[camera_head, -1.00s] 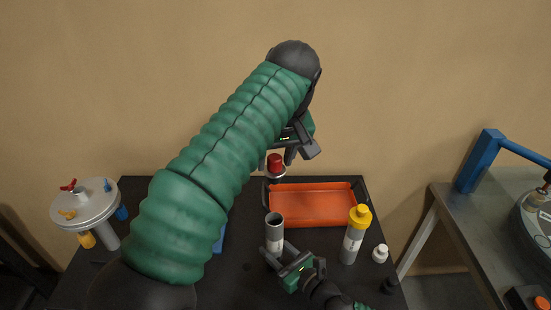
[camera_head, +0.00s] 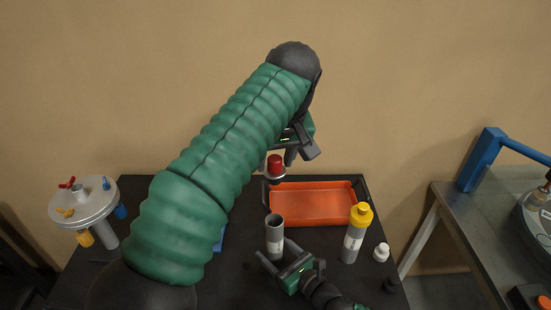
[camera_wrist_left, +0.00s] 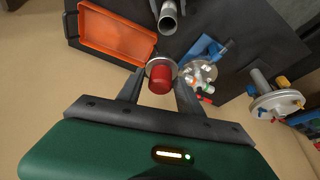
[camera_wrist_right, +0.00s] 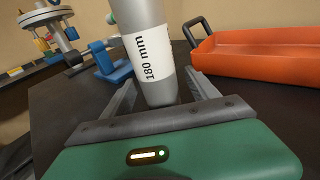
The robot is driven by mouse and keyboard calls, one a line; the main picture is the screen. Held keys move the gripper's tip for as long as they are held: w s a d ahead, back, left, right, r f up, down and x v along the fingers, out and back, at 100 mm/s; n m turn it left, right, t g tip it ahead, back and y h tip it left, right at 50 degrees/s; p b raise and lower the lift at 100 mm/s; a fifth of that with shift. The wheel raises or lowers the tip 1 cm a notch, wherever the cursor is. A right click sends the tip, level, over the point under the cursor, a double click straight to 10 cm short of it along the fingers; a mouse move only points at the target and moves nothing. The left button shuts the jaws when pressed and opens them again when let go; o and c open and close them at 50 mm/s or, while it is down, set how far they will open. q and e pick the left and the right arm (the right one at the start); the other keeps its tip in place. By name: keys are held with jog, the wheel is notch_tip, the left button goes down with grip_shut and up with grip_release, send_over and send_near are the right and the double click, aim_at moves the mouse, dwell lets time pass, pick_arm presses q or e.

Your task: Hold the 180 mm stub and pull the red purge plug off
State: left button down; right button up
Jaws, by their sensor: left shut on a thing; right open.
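The red purge plug (camera_head: 275,163) sits on a round metal flange. My left gripper (camera_wrist_left: 160,82) is shut on this piece and holds it in the air near the orange tray's back left corner; it also shows in the left wrist view (camera_wrist_left: 160,80). The grey stub (camera_head: 274,236), open at the top, stands upright on the dark table, apart from the plug. Its white label reads 180 mm in the right wrist view (camera_wrist_right: 148,55). My right gripper (camera_head: 274,251) is open, with its fingers on either side of the stub's lower part. Finger contact is not visible.
The orange tray (camera_head: 312,222) looks empty. A yellow-capped bottle (camera_head: 352,242) and a small white bottle (camera_head: 381,252) stand to the right. A round metal fixture (camera_head: 84,207) with coloured valves stands at left. A blue-handled device (camera_head: 490,150) is on the right bench.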

jog(key=shift+o, duration=0.9)
pick_arm(q)
jog(key=shift+f, duration=0.1)
pick_arm(e)
jog(key=v, duration=0.9)
